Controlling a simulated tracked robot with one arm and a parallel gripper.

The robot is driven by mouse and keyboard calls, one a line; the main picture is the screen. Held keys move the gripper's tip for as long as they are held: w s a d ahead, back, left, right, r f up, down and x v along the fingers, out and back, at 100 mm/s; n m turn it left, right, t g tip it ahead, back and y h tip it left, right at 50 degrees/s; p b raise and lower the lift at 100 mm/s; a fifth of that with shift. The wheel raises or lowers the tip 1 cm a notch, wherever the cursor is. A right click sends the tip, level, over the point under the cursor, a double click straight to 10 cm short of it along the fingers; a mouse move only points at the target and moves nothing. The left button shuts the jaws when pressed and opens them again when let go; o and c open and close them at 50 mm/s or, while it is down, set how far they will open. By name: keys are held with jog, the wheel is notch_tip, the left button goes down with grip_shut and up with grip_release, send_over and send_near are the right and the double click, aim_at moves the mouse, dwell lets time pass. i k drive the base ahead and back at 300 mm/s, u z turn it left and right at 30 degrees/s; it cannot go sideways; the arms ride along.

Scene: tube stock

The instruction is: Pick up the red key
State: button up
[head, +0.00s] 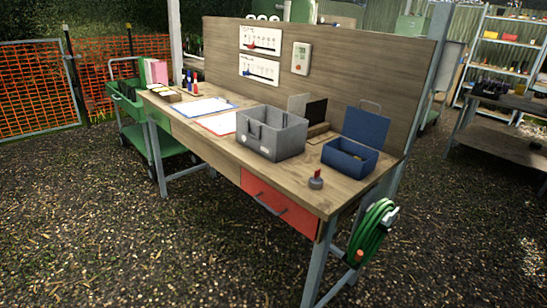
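I cannot make out a red key in this view. A wooden workbench (215,143) with a red drawer (278,206) stands in the middle. A small dark red and grey object (316,180) sits near its front right corner; it is too small to identify. An open blue box (348,170) stands behind it to the right, with its lid up and its contents mostly hidden. A grey open bin (285,143) stands left of the blue box. My gripper is not in view.
Clipboards (205,106) lie on the bench's left half. A green cart (140,132) stands at its left end. A coiled green hose (372,232) hangs at the right end. A tall board (345,75) backs the bench. The ground in front (130,240) is clear.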

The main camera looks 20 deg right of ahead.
aim_at(317, 172)
jog(key=z, duration=0.1)
jog(key=i, duration=1.35)
jog(key=z, duration=0.9)
jog(key=i, duration=0.5)
jog(key=z, duration=0.3)
jog(key=k, duration=0.95)
jog(key=z, duration=0.15)
jog(key=i, duration=0.95)
jog(key=u, duration=0.05)
